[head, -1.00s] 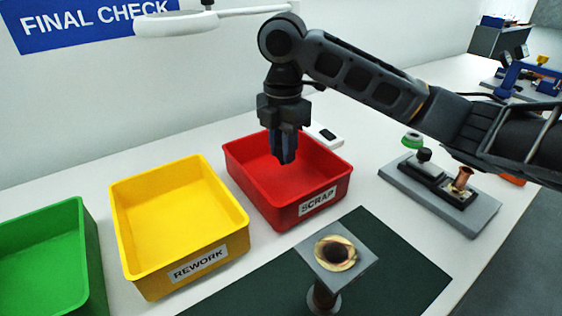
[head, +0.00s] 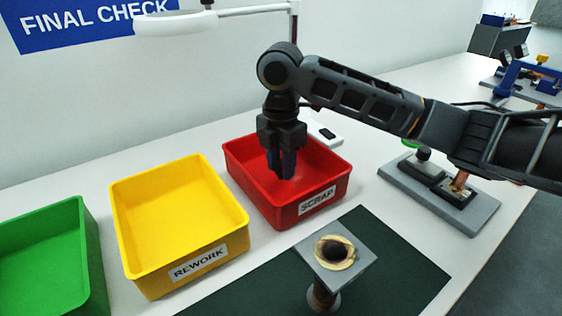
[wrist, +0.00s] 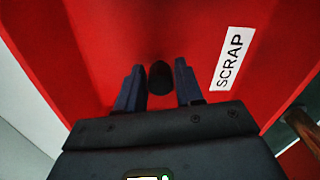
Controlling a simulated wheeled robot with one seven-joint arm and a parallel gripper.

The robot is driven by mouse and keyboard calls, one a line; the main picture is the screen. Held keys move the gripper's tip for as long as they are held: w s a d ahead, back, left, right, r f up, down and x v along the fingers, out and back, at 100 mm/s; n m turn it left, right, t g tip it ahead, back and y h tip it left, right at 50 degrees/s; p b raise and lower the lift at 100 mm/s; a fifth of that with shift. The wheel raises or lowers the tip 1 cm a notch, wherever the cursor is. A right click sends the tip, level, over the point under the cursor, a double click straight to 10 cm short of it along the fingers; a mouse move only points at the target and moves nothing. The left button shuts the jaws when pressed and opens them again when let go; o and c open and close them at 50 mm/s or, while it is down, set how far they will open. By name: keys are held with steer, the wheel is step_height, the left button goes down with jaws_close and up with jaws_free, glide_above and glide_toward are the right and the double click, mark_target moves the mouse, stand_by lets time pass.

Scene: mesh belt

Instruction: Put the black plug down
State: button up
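The black plug (wrist: 160,78) shows in the wrist view between the two fingertips of my gripper (wrist: 160,84), with a finger close against each side. My gripper is shut on it. In the head view my gripper (head: 281,168) points down inside the outline of the red SCRAP bin (head: 318,198), and the plug cannot be made out there between the dark fingers. The bin's red floor lies beneath the plug in the wrist view. I cannot tell how far the plug is above it.
A yellow REWORK bin (head: 141,268) and a green bin (head: 92,262) stand to the left. In front, a small stand (head: 365,263) with a round piece rises over a dark green mat (head: 405,270). A grey fixture plate (head: 470,222) lies at right. A white lamp arm (head: 175,23) hangs behind.

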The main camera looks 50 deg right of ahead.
mark_target(281, 161)
steer(key=shift+o, duration=1.2)
steer(key=shift+r, duration=0.15)
step_height(281, 161, up, 12)
steer(key=shift+r, duration=0.1)
